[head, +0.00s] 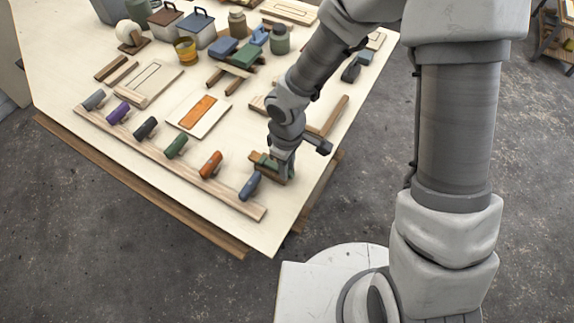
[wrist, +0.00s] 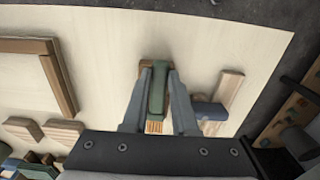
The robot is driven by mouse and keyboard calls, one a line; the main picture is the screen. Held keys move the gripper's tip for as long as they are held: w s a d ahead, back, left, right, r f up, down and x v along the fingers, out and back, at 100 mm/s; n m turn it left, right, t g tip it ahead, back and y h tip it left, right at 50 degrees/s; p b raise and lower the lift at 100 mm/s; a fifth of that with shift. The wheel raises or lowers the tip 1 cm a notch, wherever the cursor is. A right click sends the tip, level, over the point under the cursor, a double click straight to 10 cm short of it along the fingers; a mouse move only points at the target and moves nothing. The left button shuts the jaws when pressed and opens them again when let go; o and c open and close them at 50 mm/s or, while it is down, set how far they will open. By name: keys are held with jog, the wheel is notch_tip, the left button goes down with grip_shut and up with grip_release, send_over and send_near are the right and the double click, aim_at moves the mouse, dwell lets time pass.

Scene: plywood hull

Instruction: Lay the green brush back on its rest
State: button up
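The green brush (wrist: 157,92) is between the two fingers of my gripper (wrist: 157,72) in the wrist view, with its tan bristles toward the palm. Both fingers appear to press on its sides. A brown wooden piece (wrist: 142,69) shows behind the fingertips; I cannot tell whether it is the rest or whether the brush touches it. In the head view my gripper (head: 280,163) is low at the table's near right corner, and the brush (head: 267,161) is partly hidden by it, above or on a small wooden piece (head: 288,176).
A long wooden rail (head: 180,168) with several coloured cylinders runs along the near edge; its blue one (head: 250,185) is close to my gripper. A wooden frame (head: 336,113) lies behind it. An orange-centred board (head: 198,113) lies to the left. Pots and boxes stand farther back.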

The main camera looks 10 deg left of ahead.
jog(key=o, duration=0.5)
jog(key=shift+r, duration=0.1)
notch_tip(320, 180, up, 17)
jog(key=p, duration=0.3)
jog(key=shift+r, duration=0.15)
dwell(0.3)
